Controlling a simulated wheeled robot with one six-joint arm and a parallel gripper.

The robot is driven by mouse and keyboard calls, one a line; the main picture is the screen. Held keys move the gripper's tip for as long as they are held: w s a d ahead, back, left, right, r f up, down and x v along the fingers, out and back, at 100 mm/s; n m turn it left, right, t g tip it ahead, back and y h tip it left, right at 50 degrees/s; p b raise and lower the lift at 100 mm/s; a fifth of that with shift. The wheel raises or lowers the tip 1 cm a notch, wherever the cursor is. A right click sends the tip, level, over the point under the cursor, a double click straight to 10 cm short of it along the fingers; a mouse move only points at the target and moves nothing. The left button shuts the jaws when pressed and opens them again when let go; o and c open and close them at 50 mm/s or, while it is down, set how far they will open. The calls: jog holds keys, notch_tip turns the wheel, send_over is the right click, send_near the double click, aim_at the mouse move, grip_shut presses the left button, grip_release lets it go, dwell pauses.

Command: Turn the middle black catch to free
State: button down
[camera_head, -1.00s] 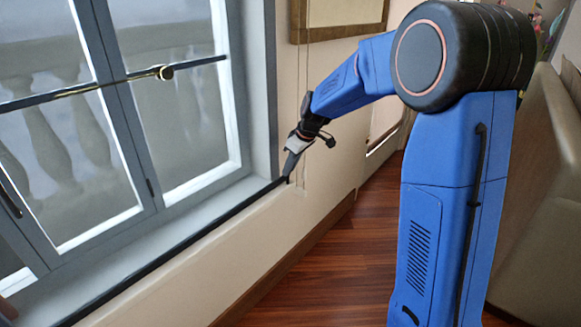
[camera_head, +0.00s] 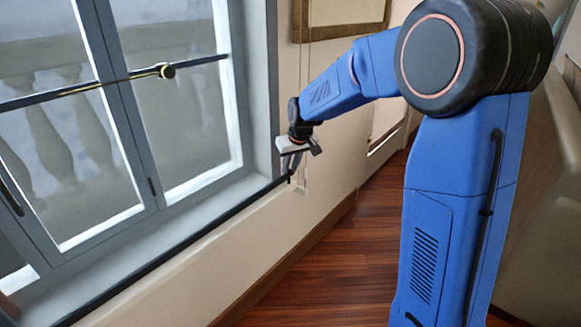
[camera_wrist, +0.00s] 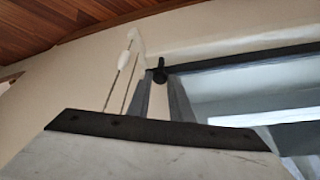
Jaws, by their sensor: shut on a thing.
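A small black catch (camera_wrist: 160,74) sits at the end of a black rail along the window sill, in the wrist view. It also shows as a dark spot at the fingertips in the head view (camera_head: 289,180). My gripper (camera_wrist: 162,88) is shut on the catch, with one grey finger on each side and the knob's top showing between the tips. In the head view my gripper (camera_head: 290,168) points down at the sill's right end. The catch's lower part is hidden by the fingers. No other black catch can be made out clearly.
The black rail (camera_head: 165,256) runs along the sill below the grey-framed window (camera_head: 134,120). A rod with a brass knob (camera_head: 167,71) crosses the panes. Thin cords hang beside the gripper, with a white fitting (camera_wrist: 136,42). Wooden floor (camera_head: 330,255) is clear below.

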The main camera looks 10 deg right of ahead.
dwell(0.3)
jog(key=c, duration=1.6)
grip_release()
jog(key=shift+n, duration=0.3)
